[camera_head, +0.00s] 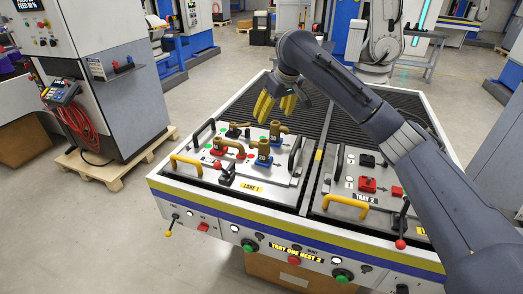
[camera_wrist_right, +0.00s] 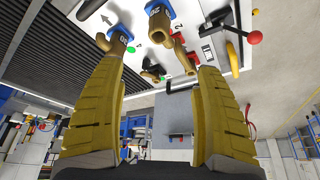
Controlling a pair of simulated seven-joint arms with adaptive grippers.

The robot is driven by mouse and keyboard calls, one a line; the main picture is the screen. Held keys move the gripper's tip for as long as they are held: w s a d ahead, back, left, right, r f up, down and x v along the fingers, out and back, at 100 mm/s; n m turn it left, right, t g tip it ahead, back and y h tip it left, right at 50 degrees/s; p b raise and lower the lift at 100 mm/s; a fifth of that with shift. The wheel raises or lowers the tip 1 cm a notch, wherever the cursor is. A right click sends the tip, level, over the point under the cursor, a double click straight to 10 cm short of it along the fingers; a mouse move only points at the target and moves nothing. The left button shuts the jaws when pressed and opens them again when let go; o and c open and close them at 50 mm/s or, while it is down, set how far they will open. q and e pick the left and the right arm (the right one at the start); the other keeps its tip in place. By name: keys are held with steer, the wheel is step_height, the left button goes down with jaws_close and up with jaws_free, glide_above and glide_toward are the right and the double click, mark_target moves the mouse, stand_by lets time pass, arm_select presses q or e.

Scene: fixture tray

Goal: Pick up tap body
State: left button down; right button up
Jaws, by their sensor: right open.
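Brass tap bodies stand on the left tray (camera_head: 284,172). One tap body (camera_head: 278,129) has a blue base and stands at the back right of the group. Another tap body (camera_head: 264,147) with a blue base stands in front of it. A brass piece with red parts (camera_head: 228,147) lies to their left. My right gripper (camera_head: 275,106) is open and empty, above and behind the tap bodies. In the right wrist view its yellow fingers (camera_wrist_right: 157,70) are spread, with a tap body (camera_wrist_right: 118,42) near one fingertip and another (camera_wrist_right: 158,24) farther off. My left gripper is out of view.
A yellow handle (camera_head: 186,164) and black handles (camera_head: 295,154) rise from the left tray. A second tray (camera_head: 345,201) with a red block (camera_head: 367,184) lies to the right. A ribbed dark conveyor surface (camera_head: 318,115) is clear behind. A red-knobbed lever (camera_head: 401,243) stands at front right.

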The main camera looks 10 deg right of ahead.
glide_above(264, 141)
steer(key=s, duration=0.3)
step_height(264, 141, down, 10)
steer(key=shift+d+x, duration=0.1)
steer(key=shift+x, duration=1.2)
steer(key=shift+d+x, duration=0.15)
steer(key=shift+x, duration=1.15)
steer(key=shift+o, duration=0.2)
steer(key=shift+s, duration=0.1)
jaws_close()
